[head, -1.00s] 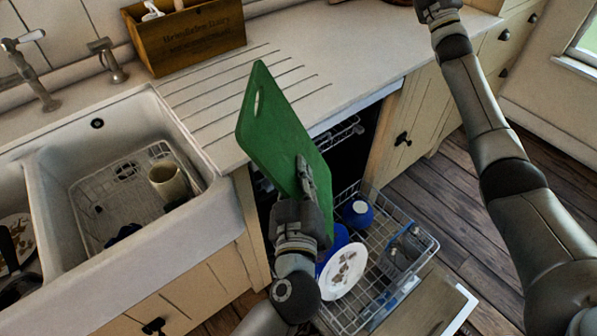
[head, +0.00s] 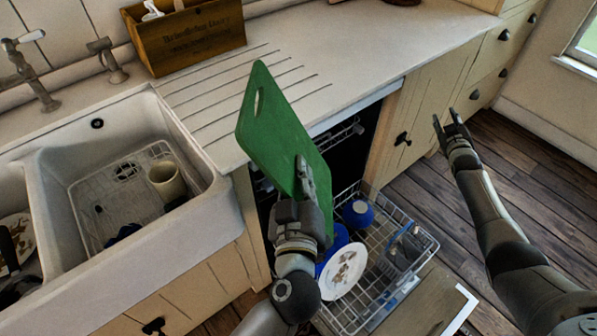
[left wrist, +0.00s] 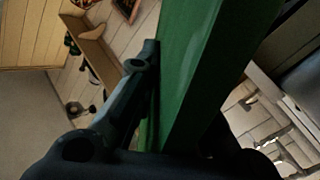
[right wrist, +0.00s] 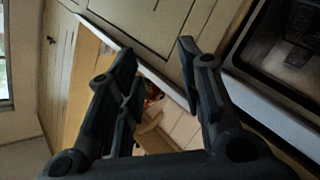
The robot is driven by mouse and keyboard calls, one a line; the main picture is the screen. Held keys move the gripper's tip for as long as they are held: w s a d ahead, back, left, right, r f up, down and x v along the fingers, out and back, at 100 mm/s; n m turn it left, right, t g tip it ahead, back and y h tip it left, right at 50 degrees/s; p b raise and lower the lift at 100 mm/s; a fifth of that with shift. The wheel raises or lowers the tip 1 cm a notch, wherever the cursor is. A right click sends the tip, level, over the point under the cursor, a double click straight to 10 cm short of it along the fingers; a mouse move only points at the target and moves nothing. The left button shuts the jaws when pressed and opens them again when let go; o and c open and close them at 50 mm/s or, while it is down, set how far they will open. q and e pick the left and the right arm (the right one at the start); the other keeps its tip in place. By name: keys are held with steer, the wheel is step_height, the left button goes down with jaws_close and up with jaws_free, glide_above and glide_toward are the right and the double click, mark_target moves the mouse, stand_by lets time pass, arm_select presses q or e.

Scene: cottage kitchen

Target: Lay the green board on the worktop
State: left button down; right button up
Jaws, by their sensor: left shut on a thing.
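The green board (head: 277,137) is held tilted on edge in the head view, in front of the worktop's front edge and above the open dishwasher. My left gripper (head: 304,172) is shut on its lower right edge. The board (left wrist: 195,75) also fills the middle of the left wrist view, between the fingers. The worktop (head: 350,52) stretches behind it, with drain grooves near the sink. My right gripper (head: 449,122) is open and empty in front of the cabinets at right. Its spread fingers show in the right wrist view (right wrist: 160,80).
A sink (head: 205,178) with a beige cup (head: 167,181) is at left. A wooden crate (head: 190,38) stands at the back of the worktop. The pulled-out dishwasher rack (head: 385,262) holds a white plate (head: 343,272) and a blue item (head: 357,212). The worktop's middle is clear.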

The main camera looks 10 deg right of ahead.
arm_select(q)
steer(key=shift+r, duration=0.15)
arm_select(e)
steer(key=s+a+f+g+y, duration=0.15)
steer(key=s+a+f, duration=0.35)
steer(key=s+f, duration=0.55)
steer(key=s+a+f+g+y, duration=0.1)
steer(key=s+a+f+g, duration=0.35)
steer(key=f, duration=0.85)
steer(key=s+a+f+g+y, duration=0.1)
steer(key=s+a+f, duration=0.5)
steer(key=s+f, duration=0.5)
steer(key=s+a+f+g, duration=0.2)
steer(key=s+a+f, duration=0.2)
steer(key=s, duration=0.8)
steer(key=s+a+f+g+y, duration=0.1)
steer(key=s+a+f+g, duration=0.2)
steer(key=s+a, duration=0.4)
steer(key=s+a+f+m+g, duration=0.1)
steer(key=s+a+f, duration=0.4)
steer(key=s, duration=1.3)
steer(key=shift+a+f+g, duration=0.15)
steer(key=shift+f+g, duration=0.35)
steer(key=shift+g, duration=0.2)
steer(key=shift+s, duration=0.15)
